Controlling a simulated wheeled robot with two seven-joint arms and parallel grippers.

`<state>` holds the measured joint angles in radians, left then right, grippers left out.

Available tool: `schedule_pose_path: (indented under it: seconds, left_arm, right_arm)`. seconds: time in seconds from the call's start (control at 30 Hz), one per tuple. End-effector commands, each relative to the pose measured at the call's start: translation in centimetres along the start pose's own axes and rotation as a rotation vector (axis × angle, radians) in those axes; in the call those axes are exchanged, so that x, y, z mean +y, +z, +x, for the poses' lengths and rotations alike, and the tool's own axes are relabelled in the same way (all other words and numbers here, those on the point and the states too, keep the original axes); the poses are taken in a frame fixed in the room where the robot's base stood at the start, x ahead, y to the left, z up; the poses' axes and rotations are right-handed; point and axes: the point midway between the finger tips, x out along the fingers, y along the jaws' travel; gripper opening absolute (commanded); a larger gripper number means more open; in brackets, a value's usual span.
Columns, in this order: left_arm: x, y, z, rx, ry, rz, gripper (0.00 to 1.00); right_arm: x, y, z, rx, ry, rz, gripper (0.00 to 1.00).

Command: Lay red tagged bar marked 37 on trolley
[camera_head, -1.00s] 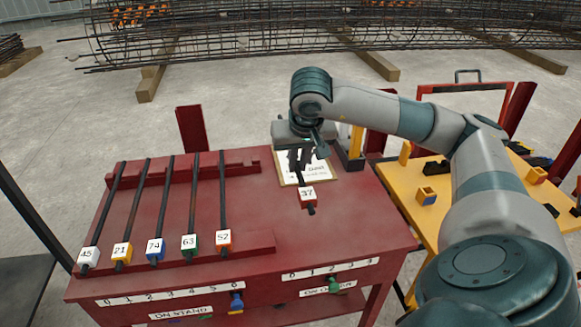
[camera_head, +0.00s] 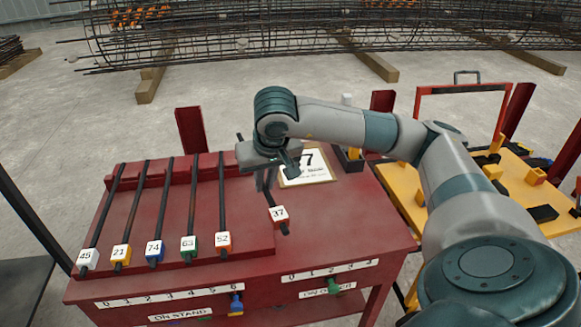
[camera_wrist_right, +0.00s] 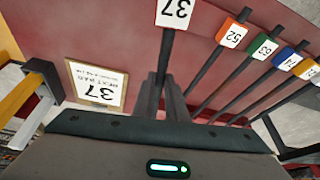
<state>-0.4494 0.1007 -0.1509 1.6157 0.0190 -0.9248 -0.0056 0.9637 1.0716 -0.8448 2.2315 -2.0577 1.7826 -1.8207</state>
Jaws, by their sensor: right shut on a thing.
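The red tagged bar marked 37 (camera_head: 278,214) is dark, with its white number face toward the front. My right gripper (camera_head: 267,180) is shut on it over the red stand (camera_head: 330,220), just right of the bar marked 52 (camera_head: 223,241). In the right wrist view, the 37 tag (camera_wrist_right: 175,12) sticks out beyond the fingers (camera_wrist_right: 165,92); the far part of the bar is hidden. I cannot tell its exact height above the stand. A yellow-topped table with a red handle frame, seemingly the trolley (camera_head: 400,185), stands at the right, partly behind my right arm. My left gripper is not in view.
Bars marked 45 (camera_head: 88,257), 21, 74 and 63 lie side by side on the stand. A card reading 37 (camera_head: 318,170) lies behind the held bar. Small yellow and black blocks (camera_head: 536,177) sit on the yellow top. The stand's right front is clear.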

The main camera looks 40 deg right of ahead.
Motion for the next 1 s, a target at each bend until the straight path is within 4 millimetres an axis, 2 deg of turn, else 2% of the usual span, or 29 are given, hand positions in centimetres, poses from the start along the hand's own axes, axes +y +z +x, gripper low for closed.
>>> schedule_pose_path:
  seconds: [0.03,0.2,0.3,0.4,0.6,1.0]
  left_arm:
    - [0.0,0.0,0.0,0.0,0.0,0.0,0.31]
    - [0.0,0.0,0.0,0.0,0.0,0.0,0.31]
    - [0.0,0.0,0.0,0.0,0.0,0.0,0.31]
    - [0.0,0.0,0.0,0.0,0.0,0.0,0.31]
    - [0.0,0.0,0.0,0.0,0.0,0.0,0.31]
    - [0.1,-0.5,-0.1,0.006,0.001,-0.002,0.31]
  right_arm:
    - [-2.2,0.3,0.0,0.002,-0.023,-0.04,0.0]
    - [-8.7,2.2,0.1,0.003,-0.075,-0.176,0.0]
    - [-11.7,3.3,-0.1,0.009,-0.097,-0.247,0.0]
    - [-14.0,4.2,-0.3,0.016,-0.111,-0.302,0.0]
    - [-15.9,5.0,-0.5,0.022,-0.122,-0.353,0.0]
    - [-15.9,5.0,-0.6,0.022,-0.122,-0.355,0.0]
